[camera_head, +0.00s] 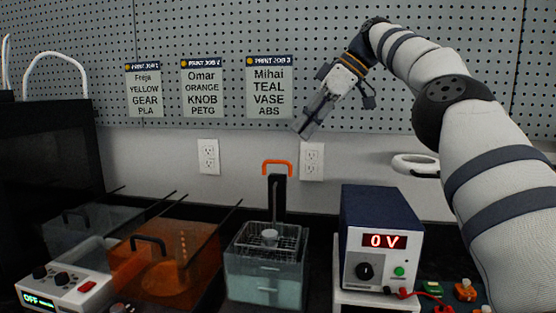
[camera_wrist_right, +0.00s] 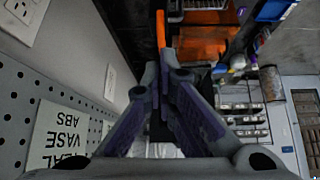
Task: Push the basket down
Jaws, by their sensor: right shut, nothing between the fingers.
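The wire basket (camera_head: 288,238) sits in the top of a clear tank (camera_head: 265,283) holding teal liquid. A round grey piece sits in it, and a thin upright rod rises from it. An orange handle (camera_head: 277,163) stands above, on a dark upright behind the tank. My right gripper (camera_head: 305,128) is shut and empty, pointing down and left, above and to the right of the orange handle and apart from the basket. In the right wrist view my gripper's fingertips (camera_wrist_right: 165,68) are together, and an orange piece (camera_wrist_right: 161,30) shows just beyond them. My left gripper is not in view.
A blue power supply (camera_head: 382,225) reading 0 V stands right of the tank. An orange translucent bin (camera_head: 175,255) and a white control box (camera_head: 65,282) stand left. The pegboard wall (camera_head: 215,35) with print-job signs is close behind my right gripper.

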